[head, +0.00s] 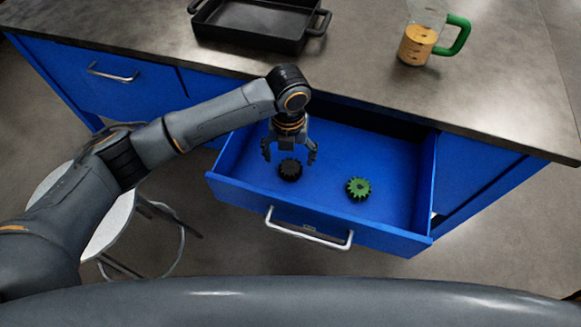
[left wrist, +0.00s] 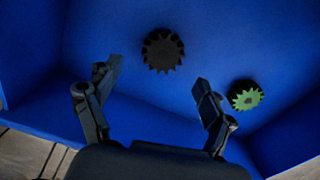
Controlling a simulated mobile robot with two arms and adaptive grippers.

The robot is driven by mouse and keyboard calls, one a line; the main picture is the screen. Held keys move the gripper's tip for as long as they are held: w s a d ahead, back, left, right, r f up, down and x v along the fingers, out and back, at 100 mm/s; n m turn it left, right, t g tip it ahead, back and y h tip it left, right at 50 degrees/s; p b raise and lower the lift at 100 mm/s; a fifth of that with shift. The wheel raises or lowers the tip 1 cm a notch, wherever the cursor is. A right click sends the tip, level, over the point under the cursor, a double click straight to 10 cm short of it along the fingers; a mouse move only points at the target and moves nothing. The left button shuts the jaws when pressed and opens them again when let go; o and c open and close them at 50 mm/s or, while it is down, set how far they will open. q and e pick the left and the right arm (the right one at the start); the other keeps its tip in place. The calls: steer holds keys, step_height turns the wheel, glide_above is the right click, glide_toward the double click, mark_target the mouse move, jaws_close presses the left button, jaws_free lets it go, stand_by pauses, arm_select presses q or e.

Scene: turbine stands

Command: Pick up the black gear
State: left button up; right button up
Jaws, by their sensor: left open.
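The black gear (head: 290,169) lies flat on the floor of the open blue drawer (head: 325,218). My left gripper (head: 289,158) is open and empty, pointing down into the drawer just above the black gear. In the left wrist view the black gear (left wrist: 163,51) shows beyond and between the two open fingers (left wrist: 158,75), apart from both. My right gripper is in neither view.
A green gear (head: 358,188) lies in the drawer to the right of the black gear. The drawer walls surround both. The countertop (head: 370,85) overhangs behind, with a black tray (head: 255,25) and a green-handled cup (head: 418,45). A stool (head: 100,222) stands at left.

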mark_target(291, 168)
arm_select(q)
steer(key=shift+f, duration=0.6)
steer(key=f, duration=0.3)
steer(key=shift+w+d+f, duration=0.15)
steer(key=shift+d+f, duration=0.05)
steer(key=shift+f, duration=0.5)
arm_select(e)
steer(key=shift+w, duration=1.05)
arm_select(q)
steer(key=shift+c, duration=0.2)
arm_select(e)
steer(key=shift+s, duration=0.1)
arm_select(q)
steer(key=c, duration=0.3)
steer(key=shift+r, duration=0.1)
jaws_close()
step_height(291, 168, up, 10)
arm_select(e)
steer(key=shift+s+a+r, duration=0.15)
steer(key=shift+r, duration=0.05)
